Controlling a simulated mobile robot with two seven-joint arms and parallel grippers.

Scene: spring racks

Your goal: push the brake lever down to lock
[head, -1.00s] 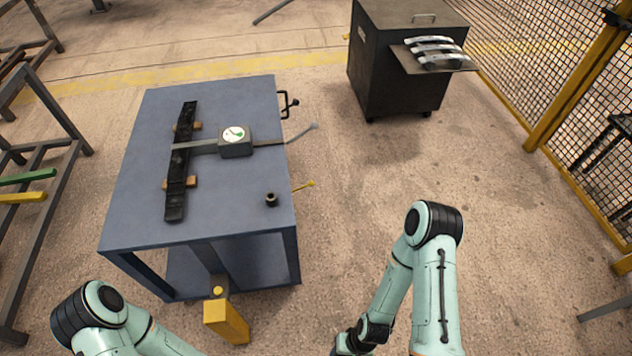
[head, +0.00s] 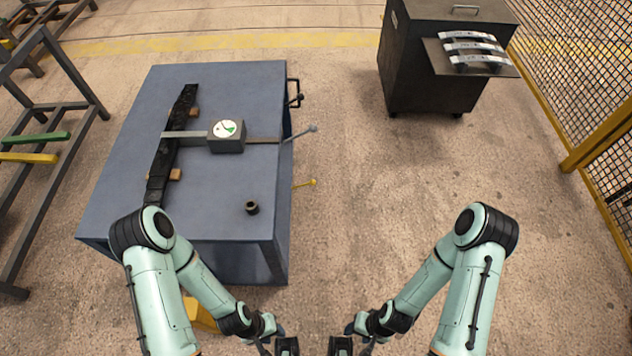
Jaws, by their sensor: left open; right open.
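No label shows which one is the brake lever. My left gripper (head: 287,346) and my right gripper (head: 341,346) are side by side at the bottom edge of the head view, partly cut off. Both are open and hold nothing visible. They are in front of the table, well apart from both levers.
A gauge box (head: 226,136) on a bar crosses a dark leaf spring (head: 165,158) on the table. A black ring (head: 252,208) lies nearby. A dark cabinet (head: 425,75) with curved metal strips stands back right. Racks stand left, mesh fence right. The floor right of the table is clear.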

